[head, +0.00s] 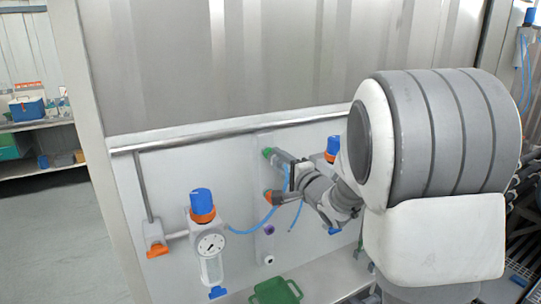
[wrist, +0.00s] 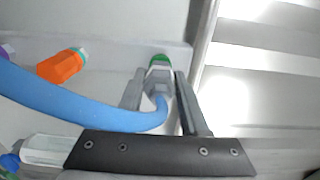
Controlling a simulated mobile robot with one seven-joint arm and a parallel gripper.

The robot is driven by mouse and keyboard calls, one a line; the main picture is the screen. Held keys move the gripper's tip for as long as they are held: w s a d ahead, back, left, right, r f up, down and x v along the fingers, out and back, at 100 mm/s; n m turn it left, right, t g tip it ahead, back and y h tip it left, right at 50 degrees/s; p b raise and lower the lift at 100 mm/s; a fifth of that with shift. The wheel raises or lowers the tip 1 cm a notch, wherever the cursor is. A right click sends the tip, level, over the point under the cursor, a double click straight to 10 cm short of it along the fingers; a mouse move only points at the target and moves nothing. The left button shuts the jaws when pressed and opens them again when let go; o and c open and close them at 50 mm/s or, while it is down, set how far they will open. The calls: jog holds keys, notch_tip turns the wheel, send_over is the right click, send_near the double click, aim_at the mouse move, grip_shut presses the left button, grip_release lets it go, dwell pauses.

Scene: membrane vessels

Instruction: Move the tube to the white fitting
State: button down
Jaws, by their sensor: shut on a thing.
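The blue tube (wrist: 80,105) curves in from the left in the wrist view, and its end with a grey connector (wrist: 160,90) lies between my fingers. My gripper (wrist: 159,82) is shut on this tube end, close in front of the green-ringed fitting (wrist: 159,60). I cannot tell whether the connector is seated in it. In the head view my gripper (head: 279,162) is at the green fitting (head: 267,153), high on the panel strip, and the tube (head: 245,231) hangs from the left filter unit. The white fitting (head: 268,260) is lowest on the strip, with nothing visible on it.
An orange fitting (head: 268,196) and a purple fitting (head: 268,230) sit between the green and white ones. A filter unit with a gauge (head: 211,243) stands left, and another blue-capped unit (head: 333,146) right. A green crate (head: 276,291) is below the strip.

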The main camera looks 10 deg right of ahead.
aim_at(285, 166)
jog(key=shift+v, duration=2.25)
jog(key=shift+s, duration=0.1)
